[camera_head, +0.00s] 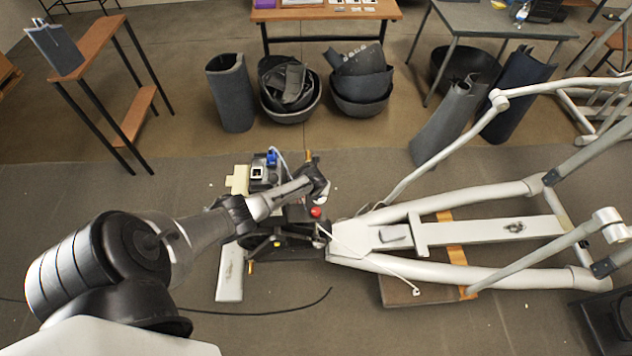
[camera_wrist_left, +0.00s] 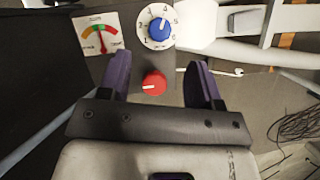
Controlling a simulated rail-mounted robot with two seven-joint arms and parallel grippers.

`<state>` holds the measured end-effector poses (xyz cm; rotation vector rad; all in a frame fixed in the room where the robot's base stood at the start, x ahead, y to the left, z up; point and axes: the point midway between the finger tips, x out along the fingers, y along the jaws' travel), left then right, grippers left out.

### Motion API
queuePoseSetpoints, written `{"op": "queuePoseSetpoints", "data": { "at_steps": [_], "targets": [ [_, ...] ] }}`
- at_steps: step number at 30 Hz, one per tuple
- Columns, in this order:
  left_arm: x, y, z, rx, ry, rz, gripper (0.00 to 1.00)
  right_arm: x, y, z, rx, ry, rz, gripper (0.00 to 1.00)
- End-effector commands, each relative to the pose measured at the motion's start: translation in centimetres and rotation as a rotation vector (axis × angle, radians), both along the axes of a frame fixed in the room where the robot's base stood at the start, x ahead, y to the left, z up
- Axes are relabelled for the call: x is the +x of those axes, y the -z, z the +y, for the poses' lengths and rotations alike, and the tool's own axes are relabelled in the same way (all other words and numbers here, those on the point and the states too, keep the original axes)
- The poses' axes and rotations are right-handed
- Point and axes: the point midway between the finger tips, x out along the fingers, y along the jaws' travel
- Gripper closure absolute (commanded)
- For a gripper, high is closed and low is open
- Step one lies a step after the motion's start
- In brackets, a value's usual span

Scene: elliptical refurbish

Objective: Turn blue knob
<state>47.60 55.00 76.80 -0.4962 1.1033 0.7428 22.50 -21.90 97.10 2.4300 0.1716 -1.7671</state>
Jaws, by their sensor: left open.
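The blue knob (camera_wrist_left: 160,28) sits on a white numbered dial (camera_wrist_left: 147,41) at the top of the left wrist view, beyond my fingertips. A red knob (camera_wrist_left: 154,83) lies nearer, in line between my two fingers; it also shows in the head view (camera_head: 316,212). My left gripper (camera_wrist_left: 160,62) is open and empty, its dark fingers apart. In the head view my left gripper (camera_head: 321,188) is above the machine (camera_head: 268,246), near the red knob. I cannot make out the blue knob there. My right gripper is not in view.
A gauge (camera_wrist_left: 101,35) with a red needle is left of the dial. A white tubular frame (camera_head: 490,228) extends right from the machine. A shelf (camera_head: 90,45) stands at left; dark tubs (camera_head: 290,112) and a wooden table (camera_head: 330,13) are behind. Floor between shelf and machine is clear.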

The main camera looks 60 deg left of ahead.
Motion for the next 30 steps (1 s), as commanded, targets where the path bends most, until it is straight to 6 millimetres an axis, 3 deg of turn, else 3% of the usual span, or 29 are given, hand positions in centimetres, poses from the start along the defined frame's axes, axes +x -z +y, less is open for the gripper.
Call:
{"op": "queuePoseSetpoints", "data": {
  "at_steps": [3, 12, 30],
  "targets": [
    [-0.6, -2.1, -0.6, 0.001, 0.004, 0.001, 0.42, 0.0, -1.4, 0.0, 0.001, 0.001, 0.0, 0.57],
    [-1.4, -5.0, -1.6, 0.0, 0.002, 0.001, 0.42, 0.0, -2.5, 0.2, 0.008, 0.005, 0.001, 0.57],
    [-1.6, -5.7, -1.9, 0.0, 0.001, 0.002, 0.42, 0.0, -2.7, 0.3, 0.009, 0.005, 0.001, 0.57]
  ]
}}
